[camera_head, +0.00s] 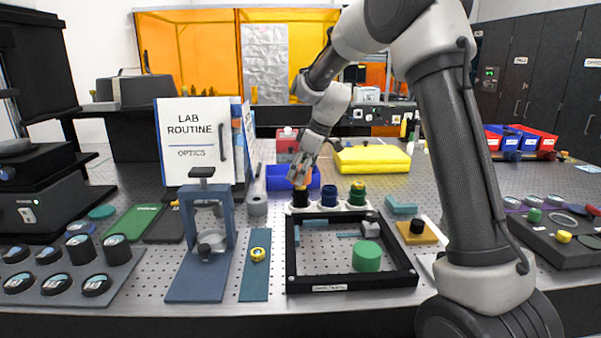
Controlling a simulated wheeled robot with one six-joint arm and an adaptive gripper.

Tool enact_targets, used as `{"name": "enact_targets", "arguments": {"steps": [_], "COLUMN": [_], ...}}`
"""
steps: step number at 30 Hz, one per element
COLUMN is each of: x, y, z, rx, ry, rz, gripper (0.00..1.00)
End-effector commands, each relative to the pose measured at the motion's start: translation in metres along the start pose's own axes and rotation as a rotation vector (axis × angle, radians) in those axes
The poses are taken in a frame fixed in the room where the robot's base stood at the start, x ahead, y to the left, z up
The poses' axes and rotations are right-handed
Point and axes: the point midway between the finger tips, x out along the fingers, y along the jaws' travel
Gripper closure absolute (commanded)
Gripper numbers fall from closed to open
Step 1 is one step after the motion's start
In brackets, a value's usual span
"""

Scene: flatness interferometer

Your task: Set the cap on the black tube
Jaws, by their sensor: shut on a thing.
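The black tube (300,199) stands upright at the left end of a white rack (330,210). A dark blue tube (328,197) and a dark green tube (357,196) stand to its right in the same rack. My gripper (300,180) points down directly above the black tube. It is shut on a small yellowish cap (301,187), mostly hidden by the fingers. The cap is at the mouth of the black tube; I cannot tell whether it touches or is seated. A yellowish piece (357,185) tops the green tube.
A black-framed tray (352,283) with a green cylinder (366,257) lies in front of the rack. A blue bin (285,180) is just behind the black tube. A blue stand (199,240) is to the left, and yellow pads (372,158) lie behind right.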

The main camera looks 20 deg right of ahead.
Motion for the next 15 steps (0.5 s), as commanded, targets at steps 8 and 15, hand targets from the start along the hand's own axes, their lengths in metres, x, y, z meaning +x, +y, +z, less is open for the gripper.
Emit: {"name": "enact_targets", "arguments": {"steps": [8,15], "x": [0.0008,0.0064], "y": [0.0,-0.0001], "z": [0.0003,0.0027], "rx": [0.0,0.001], "ry": [0.0,-0.001], "rz": [0.0,-0.001], "gripper": [0.59,0.59]}}
